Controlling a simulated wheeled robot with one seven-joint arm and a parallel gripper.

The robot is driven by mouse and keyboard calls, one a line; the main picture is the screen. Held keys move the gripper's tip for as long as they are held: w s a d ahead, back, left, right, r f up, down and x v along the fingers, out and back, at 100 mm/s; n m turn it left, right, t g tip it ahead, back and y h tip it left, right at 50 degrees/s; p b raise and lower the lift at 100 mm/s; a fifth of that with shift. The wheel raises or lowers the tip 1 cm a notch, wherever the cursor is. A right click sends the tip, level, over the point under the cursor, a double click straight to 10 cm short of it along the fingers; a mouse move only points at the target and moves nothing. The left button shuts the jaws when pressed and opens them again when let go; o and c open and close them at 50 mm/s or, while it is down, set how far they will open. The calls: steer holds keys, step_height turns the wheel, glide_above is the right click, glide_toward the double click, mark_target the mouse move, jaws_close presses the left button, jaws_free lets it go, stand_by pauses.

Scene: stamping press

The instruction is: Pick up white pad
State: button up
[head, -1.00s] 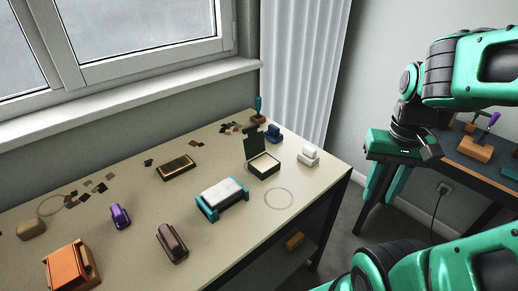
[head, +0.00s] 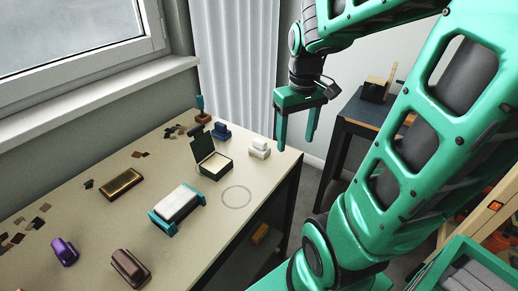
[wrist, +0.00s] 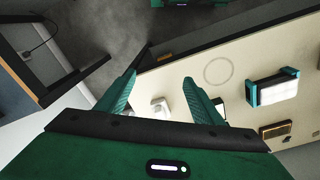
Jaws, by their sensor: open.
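A small white two-tier block (head: 259,148) stands near the table's right edge. In the wrist view this white block (wrist: 160,105) shows between my fingers, near the table edge. Other pale pieces are a white slab (head: 177,203) with teal end pieces and an open dark green case (head: 214,163) with a cream pad inside. I cannot tell for sure which one the task calls the white pad. My gripper (head: 297,134) is open and empty, fingers pointing down, to the right of the white block and apart from it. My right finger partly hides the case in the wrist view.
A blue block (head: 221,132) stands behind the case. A gold-topped box (head: 121,185), a brown block (head: 130,268) and a purple block (head: 64,251) are further left. A thin ring mark (head: 236,197) lies on bare tabletop. A dark bench stands to the right.

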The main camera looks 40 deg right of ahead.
mark_target(260, 140)
steer(key=w+f+n, duration=0.1)
steer(key=w+n, duration=0.1)
steer(key=w, duration=0.3)
steer(key=w+d+f+n, duration=0.1)
steer(key=w+n, duration=0.1)
steer(key=w, duration=0.3)
steer(key=w+f+n+t, duration=0.1)
steer(key=w+n, duration=0.1)
steer(key=w, duration=0.3)
steer(key=shift+w+d+f+y, duration=0.15)
steer(key=shift+d+f+y, duration=0.1)
steer(key=shift+y, duration=0.15)
steer(key=shift+w+f, duration=0.15)
steer(key=shift+f, duration=0.15)
steer(key=f, duration=0.4)
steer(key=shift+w+a+f, duration=0.15)
steer(key=shift+w+f, duration=0.15)
steer(key=shift+f, duration=0.1)
steer(key=shift+w+a+f, duration=0.1)
steer(key=shift+w+f, duration=0.1)
steer(key=shift+f, duration=0.65)
steer(key=shift+w+a+f, duration=0.15)
steer(key=shift+f, duration=0.7)
steer(key=shift+w+a+f, duration=0.1)
steer(key=shift+w+f, duration=0.1)
steer(key=shift+f, duration=0.65)
steer(key=c, duration=1.2)
steer(key=shift+o, duration=0.2)
